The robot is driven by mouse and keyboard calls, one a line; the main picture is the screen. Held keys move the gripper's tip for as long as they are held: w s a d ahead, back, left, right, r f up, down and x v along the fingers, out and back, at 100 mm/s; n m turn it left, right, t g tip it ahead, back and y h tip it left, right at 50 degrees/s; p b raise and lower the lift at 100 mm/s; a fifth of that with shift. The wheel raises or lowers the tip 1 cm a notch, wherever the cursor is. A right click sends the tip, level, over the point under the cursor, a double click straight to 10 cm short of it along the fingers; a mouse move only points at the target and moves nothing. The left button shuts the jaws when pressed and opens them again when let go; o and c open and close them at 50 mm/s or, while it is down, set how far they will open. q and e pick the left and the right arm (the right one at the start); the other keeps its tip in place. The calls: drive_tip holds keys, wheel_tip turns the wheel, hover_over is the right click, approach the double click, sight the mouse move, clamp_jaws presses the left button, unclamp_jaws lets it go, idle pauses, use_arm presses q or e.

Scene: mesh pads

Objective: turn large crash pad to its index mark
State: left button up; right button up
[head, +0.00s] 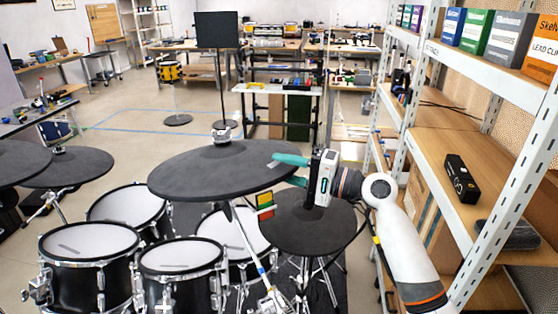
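The large crash pad (205,172) is a wide dark grey disc, slightly tilted, on a stand at the centre of the head view. A light wing-nut-like fitting (222,135) sits at its top. My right gripper (284,170) is at the pad's right rim. Its teal fingers are apart, the upper one over the pad's top and the lower one below the rim. I cannot see a clear squeeze on the rim. I cannot make out an index mark on the pad. My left gripper is out of view.
A red, yellow and green block (265,205) shows below the pad. A smaller dark pad (315,228) lies under my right gripper. White-headed drums (180,257) stand in front, more dark pads (68,167) at left. A metal shelf (450,170) bounds the right side.

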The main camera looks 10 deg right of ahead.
drive_tip(key=shift+w+a+r, duration=0.1)
drive_tip(key=shift+w+a, duration=0.15)
drive_tip(key=shift+a, duration=0.25)
drive_tip(key=shift+w+a, duration=0.15)
drive_tip(key=shift+a, duration=0.05)
